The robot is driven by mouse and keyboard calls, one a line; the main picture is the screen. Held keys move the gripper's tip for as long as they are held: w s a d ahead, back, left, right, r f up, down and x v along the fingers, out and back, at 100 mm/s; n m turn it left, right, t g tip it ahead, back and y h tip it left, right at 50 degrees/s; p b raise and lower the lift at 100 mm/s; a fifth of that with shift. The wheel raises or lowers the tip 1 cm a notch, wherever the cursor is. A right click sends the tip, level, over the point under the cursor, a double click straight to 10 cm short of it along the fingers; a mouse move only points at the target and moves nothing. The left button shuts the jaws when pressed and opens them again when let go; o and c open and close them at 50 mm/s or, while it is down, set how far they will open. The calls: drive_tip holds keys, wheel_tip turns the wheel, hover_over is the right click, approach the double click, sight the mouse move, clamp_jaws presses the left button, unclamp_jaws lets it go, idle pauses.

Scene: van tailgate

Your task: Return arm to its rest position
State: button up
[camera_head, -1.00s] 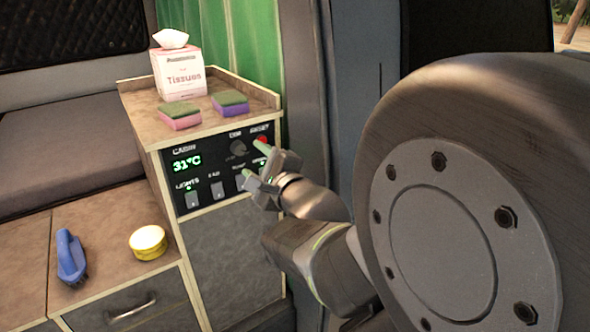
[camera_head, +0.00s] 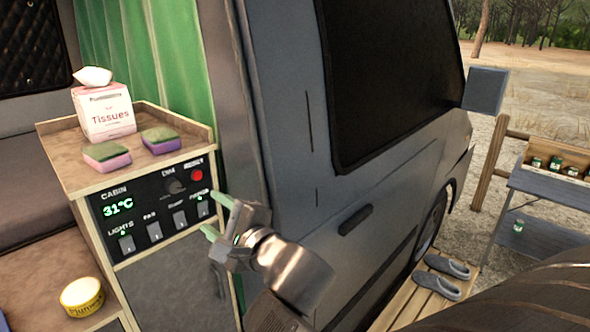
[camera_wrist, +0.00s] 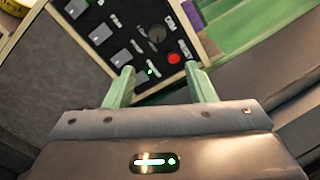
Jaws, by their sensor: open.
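My gripper (camera_head: 216,217) is open and empty, with two green fingers, just in front of the right side of the black cabin control panel (camera_head: 148,222). In the wrist view my gripper (camera_wrist: 160,88) has its fingers apart, with the panel (camera_wrist: 100,32) beyond them. The panel has a red button (camera_head: 197,175), a dark knob (camera_head: 174,186), several switches and a green 31°C readout. The red button also shows in the wrist view (camera_wrist: 174,58). Whether a fingertip touches the panel is hard to tell.
A tissue box (camera_head: 104,112) and two sponges (camera_head: 107,156) (camera_head: 161,139) stand on the cabinet top. A yellow tin (camera_head: 82,297) is lower left. The van's side (camera_head: 300,150) is close right of my gripper. Slippers (camera_head: 440,275) and a table (camera_head: 545,195) with jars are outside.

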sight(176, 187)
drive_tip(key=x, duration=1.3)
drive_tip(key=shift+w+a, duration=0.15)
drive_tip(key=shift+a, duration=0.2)
